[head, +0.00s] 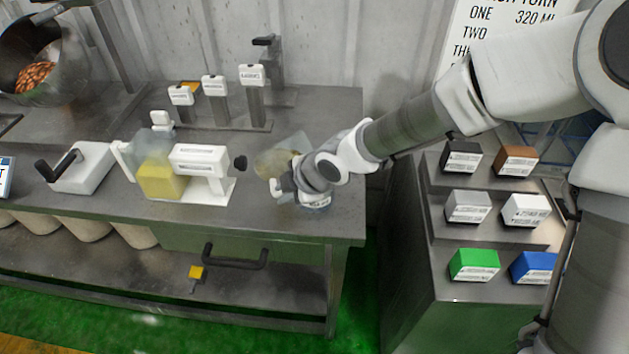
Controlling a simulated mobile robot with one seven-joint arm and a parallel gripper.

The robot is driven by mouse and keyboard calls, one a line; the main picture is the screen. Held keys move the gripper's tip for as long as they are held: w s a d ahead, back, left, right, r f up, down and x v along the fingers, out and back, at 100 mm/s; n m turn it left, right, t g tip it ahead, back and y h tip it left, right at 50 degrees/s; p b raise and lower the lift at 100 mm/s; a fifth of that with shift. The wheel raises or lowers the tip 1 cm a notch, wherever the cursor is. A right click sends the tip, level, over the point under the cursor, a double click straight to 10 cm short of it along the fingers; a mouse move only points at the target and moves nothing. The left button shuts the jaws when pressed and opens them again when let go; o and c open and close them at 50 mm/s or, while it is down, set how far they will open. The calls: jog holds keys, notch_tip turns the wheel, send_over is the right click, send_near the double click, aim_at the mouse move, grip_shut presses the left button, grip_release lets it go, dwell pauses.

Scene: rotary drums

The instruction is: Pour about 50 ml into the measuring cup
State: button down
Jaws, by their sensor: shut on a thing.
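My gripper (281,188) is over the right end of the steel bench, its fingers partly hidden by my wrist. It is shut on what looks like a clear container (285,152) with pale yellowish contents. The container appears tilted, and its lower part is hidden behind my gripper and wrist. A small pale round thing (317,206) shows just below my wrist; I cannot tell if it is the measuring cup. No other measuring cup can be told apart. I cannot see any stream of liquid.
White-topped posts (214,86) stand behind. A stepped stand (470,240) with coloured boxes is right. The bench (345,215) ends just right of my wrist.

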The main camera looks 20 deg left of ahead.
jog(key=shift+a+f+y+b, duration=0.25)
jog(key=shift+f+y+b, duration=0.3)
jog(key=shift+y, duration=0.55)
jog(key=shift+s+a+r+y, duration=0.15)
jog(key=shift+r+y, duration=0.25)
jog(key=shift+y, duration=0.4)
dwell(1.7)
jog(key=shift+r+h, duration=0.1)
jog(key=shift+h, duration=0.7)
jog(key=shift+r+h+p, duration=0.4)
jog(key=shift+h+p, duration=0.2)
jog(key=shift+p, duration=0.1)
jog(key=shift+w+d+f+h, duration=0.25)
jog(key=shift+d+f+h, duration=0.05)
jog(key=shift+d+h, duration=0.1)
jog(key=shift+r, duration=0.1)
jog(key=shift+d+r+h, duration=0.15)
jog(key=shift+r+h, duration=0.1)
jog(key=shift+h, duration=0.85)
